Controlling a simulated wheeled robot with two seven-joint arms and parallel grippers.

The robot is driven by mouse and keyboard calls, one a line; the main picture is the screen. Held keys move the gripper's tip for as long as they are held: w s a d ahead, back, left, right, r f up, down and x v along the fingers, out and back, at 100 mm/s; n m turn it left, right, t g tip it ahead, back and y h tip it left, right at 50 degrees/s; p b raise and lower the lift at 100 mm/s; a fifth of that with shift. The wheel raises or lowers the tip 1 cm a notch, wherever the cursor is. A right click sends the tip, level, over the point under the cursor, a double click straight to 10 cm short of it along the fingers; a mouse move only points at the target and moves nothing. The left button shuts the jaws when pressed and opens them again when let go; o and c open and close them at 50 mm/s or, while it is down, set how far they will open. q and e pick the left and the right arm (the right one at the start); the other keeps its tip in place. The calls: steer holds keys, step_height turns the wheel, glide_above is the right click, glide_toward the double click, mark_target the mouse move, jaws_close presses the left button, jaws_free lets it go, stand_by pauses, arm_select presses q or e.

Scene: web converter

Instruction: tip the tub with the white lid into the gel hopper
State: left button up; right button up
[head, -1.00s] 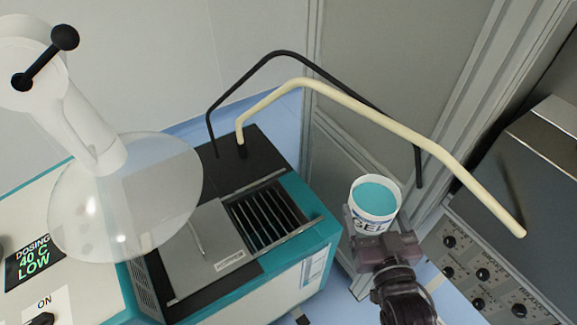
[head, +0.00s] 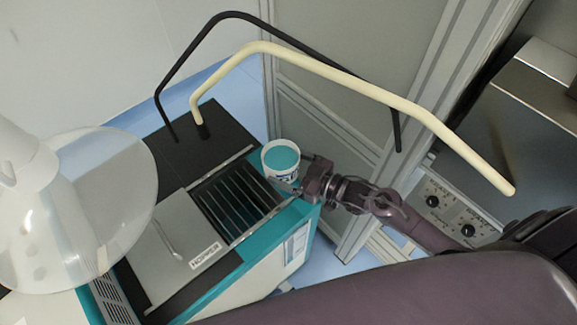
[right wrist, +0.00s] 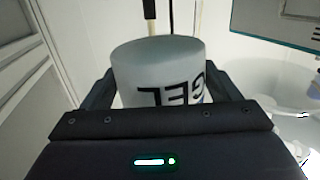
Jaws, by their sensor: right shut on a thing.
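My right gripper (head: 302,186) is shut on the gel tub (head: 281,172), a white tub with dark lettering. In the head view its top is open and shows teal contents; no white lid is on it. The right wrist view shows the tub (right wrist: 160,75) between the fingers, with "GEL" on its side. The tub is about upright, at the right edge of the hopper (head: 238,200), apart from or just over its rim; I cannot tell which. The hopper opening has dark parallel bars, and its grey cover (head: 180,250) lies to the left of the opening. My left gripper is out of view.
A cream bent tube (head: 330,75) and a black bent tube (head: 290,40) arch over the hopper machine from its back. A large clear dome (head: 110,200) stands at the left. A grey cabinet with knobs (head: 450,210) is at the right.

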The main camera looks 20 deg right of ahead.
mark_target(268, 173)
steer(key=shift+a+r+n, duration=0.15)
steer(key=shift+a+n, duration=0.05)
steer(key=shift+n, duration=0.1)
steer(key=shift+a+f+n+g+h+p, duration=0.3)
steer(key=shift+a+n+g+h+p, duration=0.3)
steer(key=shift+h+p, duration=0.3)
steer(key=shift+a+f+n+g+h+p, duration=0.4)
steer(key=shift+a+f+n+h, duration=0.3)
steer(key=shift+a+n+h, duration=0.35)
steer(key=shift+n+h, duration=0.25)
steer(key=shift+h, duration=0.2)
steer(key=shift+a+f+n+g+h, duration=0.1)
steer(key=shift+f+n+g+h, duration=0.2)
steer(key=shift+n+h, duration=0.3)
steer(key=shift+h+p, duration=0.3)
steer(key=shift+p, duration=0.05)
steer(key=shift+a+r+n+h+p, duration=0.2)
steer(key=shift+r+n+h+p, duration=0.1)
steer(key=shift+r+n+h, duration=0.25)
steer(key=shift+a+r+n+h+p, duration=0.25)
steer(key=shift+r+h, duration=0.1)
steer(key=shift+h, duration=0.3)
arm_select(q)
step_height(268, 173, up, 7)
steer(key=p, duration=0.2)
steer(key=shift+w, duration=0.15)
arm_select(e)
steer(key=shift+a+r+n+g+h, duration=0.3)
steer(key=shift+a+r+n+h, duration=0.25)
steer(key=shift+h, duration=0.35)
